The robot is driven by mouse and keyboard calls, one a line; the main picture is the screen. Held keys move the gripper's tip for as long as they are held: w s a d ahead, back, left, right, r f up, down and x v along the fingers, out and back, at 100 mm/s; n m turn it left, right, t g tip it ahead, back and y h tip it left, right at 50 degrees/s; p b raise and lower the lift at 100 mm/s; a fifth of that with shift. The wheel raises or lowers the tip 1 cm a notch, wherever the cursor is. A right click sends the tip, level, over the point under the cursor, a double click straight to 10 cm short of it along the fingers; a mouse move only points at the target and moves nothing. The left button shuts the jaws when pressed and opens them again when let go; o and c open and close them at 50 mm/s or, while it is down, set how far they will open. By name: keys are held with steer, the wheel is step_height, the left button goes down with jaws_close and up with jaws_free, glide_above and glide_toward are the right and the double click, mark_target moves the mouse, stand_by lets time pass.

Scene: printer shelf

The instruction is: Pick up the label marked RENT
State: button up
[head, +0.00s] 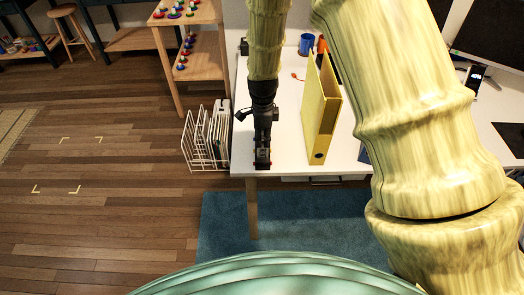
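My gripper (262,158) is black and points down over the left end of the white desk (290,152), near its front edge. Its fingers look close together, but they are small and dark, and I cannot tell whether they are open or hold anything. I cannot make out a label marked RENT anywhere in the head view. My arm hides part of the desk.
A yellow binder (320,115) stands upright on the desk, right of my gripper. A blue cup (306,43) is behind it. A white wire rack (203,145) stands on the floor left of the desk. Monitors (493,32) are at the right. The wooden floor at left is mostly clear.

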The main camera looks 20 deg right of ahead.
mark_target(263, 148)
steer(key=shift+s+f+p, duration=0.35)
steer(key=shift+s+p, duration=0.2)
steer(key=shift+w+a+f+p, duration=0.15)
steer(key=shift+f+p, duration=0.5)
steer(key=shift+f, duration=1.4)
steer(key=shift+c, duration=0.4)
jaws_close()
